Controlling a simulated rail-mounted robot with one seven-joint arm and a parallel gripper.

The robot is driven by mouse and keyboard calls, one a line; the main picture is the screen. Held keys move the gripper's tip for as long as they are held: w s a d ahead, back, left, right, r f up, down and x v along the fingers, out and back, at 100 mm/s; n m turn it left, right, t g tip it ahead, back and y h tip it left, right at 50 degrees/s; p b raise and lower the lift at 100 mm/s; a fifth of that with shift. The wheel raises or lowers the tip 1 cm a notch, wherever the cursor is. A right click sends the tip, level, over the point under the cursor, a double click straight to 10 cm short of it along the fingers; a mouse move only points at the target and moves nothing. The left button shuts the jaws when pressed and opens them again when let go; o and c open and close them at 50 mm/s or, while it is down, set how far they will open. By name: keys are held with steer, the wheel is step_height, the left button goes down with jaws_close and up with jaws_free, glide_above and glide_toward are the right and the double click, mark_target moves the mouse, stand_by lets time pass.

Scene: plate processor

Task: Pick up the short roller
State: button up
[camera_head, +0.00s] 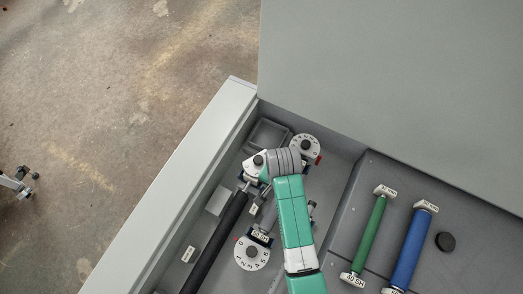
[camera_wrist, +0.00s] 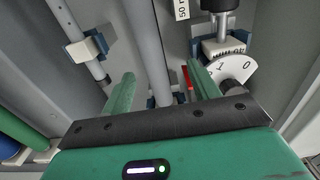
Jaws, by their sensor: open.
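A grey rod (camera_wrist: 147,45), which looks like the short roller, runs up the middle of the wrist view. It shows only partly in the head view (camera_head: 268,213), beside my arm. My gripper (camera_wrist: 160,82) is open, with one green finger on each side of this rod in the wrist view. I cannot tell how far above it the fingertips are. No contact shows. In the head view the fingers are hidden under my wrist.
A long black roller (camera_head: 214,245) lies left of the rod, near numbered dials (camera_head: 252,253) and (camera_head: 304,147). A thinner rod with a white block (camera_wrist: 84,47) is on the other side. Green (camera_head: 370,235) and blue (camera_head: 412,245) rollers lie right. A grey lid (camera_head: 400,80) rises behind.

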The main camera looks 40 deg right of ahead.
steer(key=shift+s+f, duration=0.3)
steer(key=shift+s, duration=0.05)
steer(key=f, duration=0.7)
steer(key=shift+s+d+f, duration=0.15)
steer(key=shift+s+f, duration=0.05)
steer(key=shift+s, duration=0.15)
jaws_close()
step_height(320, 180, up, 10)
steer(key=shift+r, duration=0.1)
